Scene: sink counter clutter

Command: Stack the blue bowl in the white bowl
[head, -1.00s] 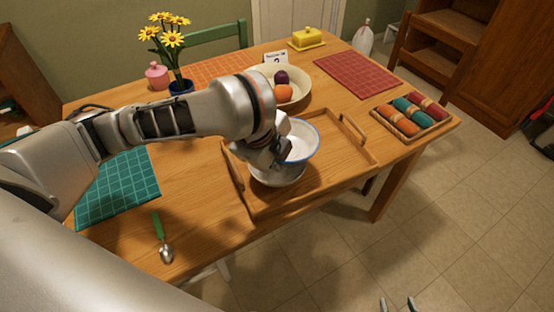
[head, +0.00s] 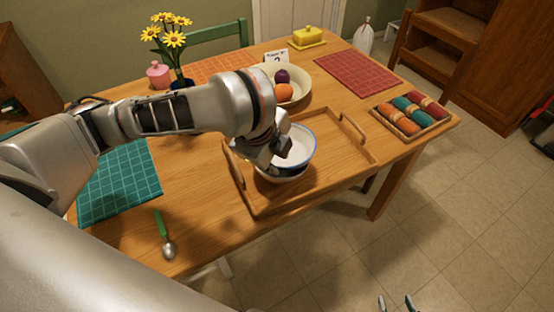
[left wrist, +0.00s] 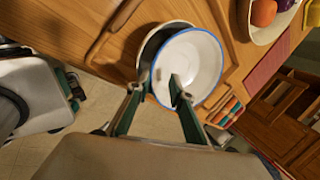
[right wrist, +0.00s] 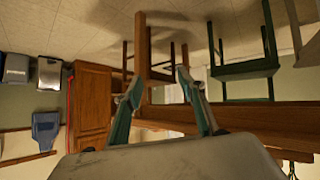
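The blue-rimmed bowl (head: 302,149), white inside, sits over the white bowl (head: 281,177) on the wooden tray; it looks lowered into it, slightly off centre. In the left wrist view the blue-rimmed bowl (left wrist: 200,58) covers most of the other bowl (left wrist: 153,47), leaving a dark crescent. My left gripper (head: 276,155) is at the near-left rim. Its fingers (left wrist: 155,86) straddle the rim, one inside and one outside, with a visible gap. How deep the bowl sits is hidden. My right gripper (right wrist: 160,78) is open and empty, low off the table; its tips (head: 396,304) show at the bottom edge.
The tray (head: 345,165) has raised handles and free room on its right. A fruit bowl (head: 301,96) stands behind it. A box of rolls (head: 436,123) is at the right, a flower vase (head: 180,84) behind my left arm, a spoon (head: 162,235) at the front left.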

